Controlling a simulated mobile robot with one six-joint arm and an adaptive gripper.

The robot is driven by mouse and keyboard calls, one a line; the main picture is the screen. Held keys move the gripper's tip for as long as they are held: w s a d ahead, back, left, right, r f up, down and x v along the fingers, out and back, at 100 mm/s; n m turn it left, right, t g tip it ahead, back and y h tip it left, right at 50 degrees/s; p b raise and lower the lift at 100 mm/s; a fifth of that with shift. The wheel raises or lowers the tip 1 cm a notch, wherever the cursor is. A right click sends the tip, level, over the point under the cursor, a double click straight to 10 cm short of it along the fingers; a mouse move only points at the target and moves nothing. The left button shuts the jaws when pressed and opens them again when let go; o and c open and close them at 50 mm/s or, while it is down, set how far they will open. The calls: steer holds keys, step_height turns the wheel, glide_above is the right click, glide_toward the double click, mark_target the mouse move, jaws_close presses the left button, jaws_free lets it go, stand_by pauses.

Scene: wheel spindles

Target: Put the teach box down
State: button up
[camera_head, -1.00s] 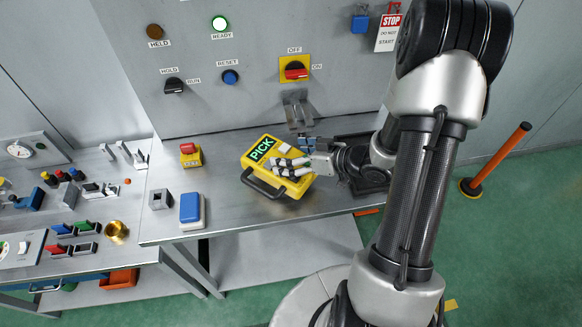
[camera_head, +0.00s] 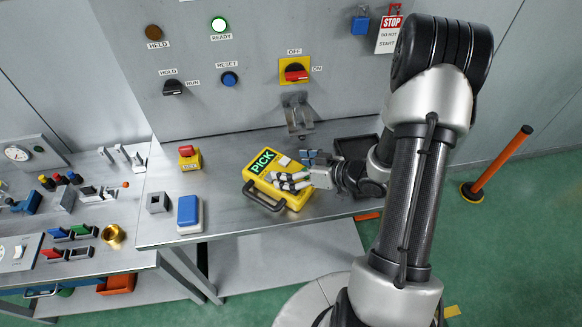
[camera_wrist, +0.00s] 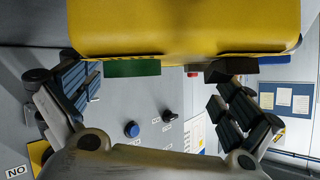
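The teach box (camera_head: 292,202) is yellow, with a lit green PICK screen and a dark handle along its front. It sits low over the bench's front part, lying nearly flat; I cannot tell whether it touches the bench. My gripper (camera_head: 288,181) comes from the right, and its striped fingers lie across the box's right half. In the wrist view the teach box (camera_wrist: 185,28) fills the top, close beyond my spread fingers. It moves with my gripper, so my gripper seems shut on it; the contact points are hidden.
A bracket (camera_head: 298,118) is on the panel behind. A dark tray (camera_head: 355,150) lies behind my gripper. A blue-topped box (camera_head: 189,212), a grey block (camera_head: 157,202) and a red-and-yellow stop button (camera_head: 190,157) stand to the left. Bare bench lies between them and the teach box.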

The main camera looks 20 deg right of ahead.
steer(key=shift+r, duration=0.2)
steer(key=p+v, duration=0.3)
steer(key=v, duration=0.9)
steer(key=w+d+r+h, duration=0.5)
steer(key=w+r+h, duration=0.1)
steer(key=h, duration=0.1)
step_height(320, 180, up, 11)
steer(key=s+m+g+h, duration=0.2)
steer(key=h, duration=0.2)
steer(key=s+a+m+g+y+b, duration=0.2)
steer(key=s+a+g+y+b, duration=0.1)
steer(key=s+a, duration=1.5)
steer(key=shift+s+a+g+y, duration=0.3)
steer(key=shift+s+a, duration=0.05)
steer(key=shift+a, duration=0.35)
